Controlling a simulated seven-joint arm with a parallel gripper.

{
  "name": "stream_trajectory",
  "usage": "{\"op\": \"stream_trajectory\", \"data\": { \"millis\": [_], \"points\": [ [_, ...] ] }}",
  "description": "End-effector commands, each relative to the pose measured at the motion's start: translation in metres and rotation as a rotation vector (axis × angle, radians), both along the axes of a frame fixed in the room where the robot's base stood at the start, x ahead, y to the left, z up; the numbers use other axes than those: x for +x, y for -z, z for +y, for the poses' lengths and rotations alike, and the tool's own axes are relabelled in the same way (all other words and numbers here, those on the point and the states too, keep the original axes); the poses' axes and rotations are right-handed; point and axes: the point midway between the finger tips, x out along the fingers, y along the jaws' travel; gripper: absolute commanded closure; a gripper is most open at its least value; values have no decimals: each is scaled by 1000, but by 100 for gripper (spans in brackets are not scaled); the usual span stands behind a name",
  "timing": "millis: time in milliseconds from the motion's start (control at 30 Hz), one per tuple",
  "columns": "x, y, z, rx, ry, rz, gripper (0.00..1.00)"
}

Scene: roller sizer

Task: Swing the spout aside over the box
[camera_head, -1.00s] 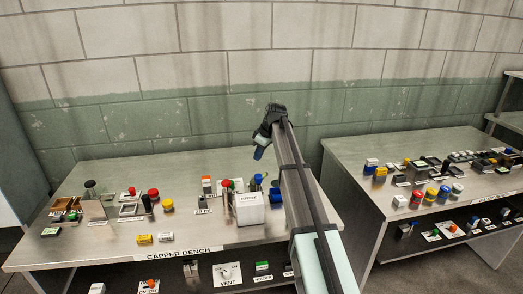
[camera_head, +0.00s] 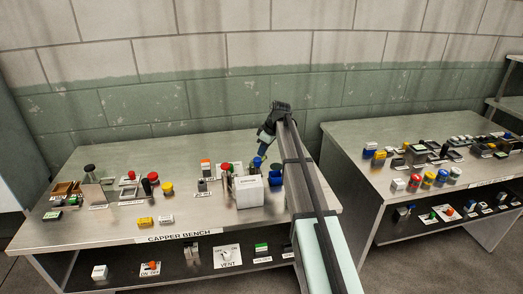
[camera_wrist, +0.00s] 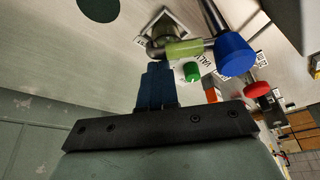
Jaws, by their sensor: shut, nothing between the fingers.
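The spout (camera_wrist: 184,49) shows in the wrist view as a short pipe with a lime-green sleeve and a metal bend at its left end. Its right end meets a metal post with a blue knob (camera_wrist: 234,55). My gripper (camera_wrist: 158,66) is shut and empty, its blue fingertips close to the metal bend; I cannot tell if they touch. In the head view my gripper (camera_head: 260,158) is low at the bench's back right, by the blue knob (camera_head: 257,162). A white box (camera_head: 249,192) stands just in front. The spout is too small to make out there.
A green knob (camera_wrist: 191,72) and a red knob (camera_wrist: 256,89) are close by the spout. A blue item (camera_head: 275,175) stands right of the box. A second bench (camera_head: 350,150) stands to the right.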

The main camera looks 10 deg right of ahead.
Motion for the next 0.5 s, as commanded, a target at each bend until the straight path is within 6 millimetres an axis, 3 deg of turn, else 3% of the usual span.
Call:
{"op": "stream_trajectory", "data": {
  "millis": [500],
  "points": [
    [-7, 0, -8, -1, 130, -1, 100]
  ]
}}
